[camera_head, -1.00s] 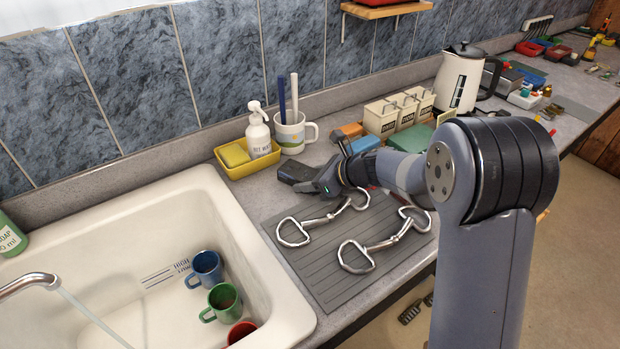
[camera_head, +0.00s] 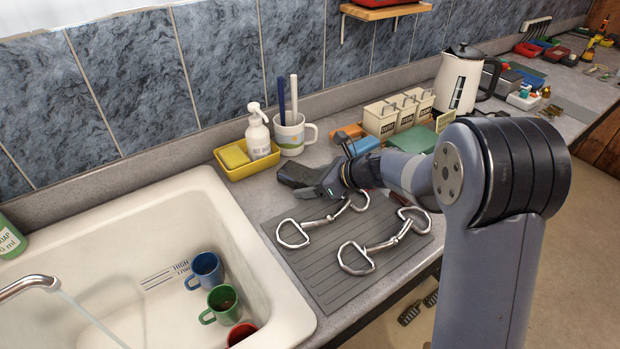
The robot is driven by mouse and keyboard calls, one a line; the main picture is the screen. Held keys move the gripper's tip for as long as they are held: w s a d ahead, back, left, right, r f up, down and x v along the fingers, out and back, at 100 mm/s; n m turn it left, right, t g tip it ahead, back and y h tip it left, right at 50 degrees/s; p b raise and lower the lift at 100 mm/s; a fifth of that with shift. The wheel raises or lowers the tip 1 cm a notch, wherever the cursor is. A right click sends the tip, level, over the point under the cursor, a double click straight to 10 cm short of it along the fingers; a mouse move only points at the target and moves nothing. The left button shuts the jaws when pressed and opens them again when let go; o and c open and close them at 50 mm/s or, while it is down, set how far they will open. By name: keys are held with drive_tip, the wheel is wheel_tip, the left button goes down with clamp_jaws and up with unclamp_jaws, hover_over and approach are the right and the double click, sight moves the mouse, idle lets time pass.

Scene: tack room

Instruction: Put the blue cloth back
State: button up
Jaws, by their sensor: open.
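I cannot pick out a blue cloth for certain. A small blue item (camera_head: 363,146) lies on the counter just behind my gripper's wrist, partly hidden by it; I cannot tell whether it is cloth. My gripper (camera_head: 301,184) is low over the counter, between the yellow tray and the grey drainer mat, pointing left. Its jaws are open and I see nothing between them.
Two metal bits (camera_head: 358,256) lie on the ribbed drainer mat (camera_head: 333,290). A mug with two sticks (camera_head: 291,136), labelled canisters (camera_head: 381,120) and a kettle (camera_head: 457,82) stand along the wall.

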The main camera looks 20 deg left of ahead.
drive_tip(key=v, duration=1.1)
drive_tip(key=shift+w+r, duration=0.1)
drive_tip(key=shift+w, duration=0.05)
drive_tip(key=shift+a, duration=0.1)
drive_tip(key=x, duration=1.1)
drive_tip(key=shift+w+a, duration=0.15)
drive_tip(key=shift+a, duration=0.1)
drive_tip(key=shift+a+f, duration=0.2)
drive_tip(key=shift+f, duration=0.15)
drive_tip(key=shift+d+f, duration=0.1)
drive_tip(key=shift+f, duration=0.05)
